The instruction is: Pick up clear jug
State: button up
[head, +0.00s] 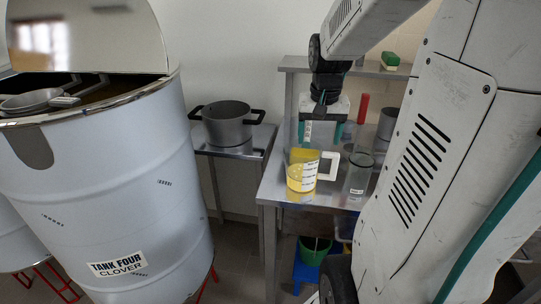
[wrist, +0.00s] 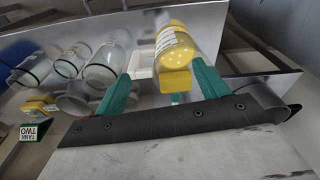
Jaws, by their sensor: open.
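The clear jug (head: 302,175) stands upright on the metal table, with yellow contents, a white printed scale and a white square handle (head: 329,166) on its right. In the wrist view the jug (wrist: 174,48) shows just beyond the fingertips, nearer the right finger, with its handle (wrist: 143,64) to its left. My gripper (head: 321,138) is above and behind the jug in the head view, pointing down. In the wrist view its two green fingers (wrist: 163,86) are spread apart with nothing held between them. I cannot tell whether a finger touches the jug.
A clear glass jar (head: 358,176) stands close right of the jug; the wrist view shows several jars in a row. A red cylinder (head: 363,108) and grey pot (head: 387,122) are behind. A large tank (head: 120,190) and a stand with a dark pot (head: 228,122) are left.

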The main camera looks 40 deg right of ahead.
jog(key=m, duration=0.2)
send_over(331, 154)
notch_tip(331, 154, down, 3)
notch_tip(331, 154, down, 7)
jog(key=shift+d+r, duration=0.1)
jog(key=c, duration=1.1)
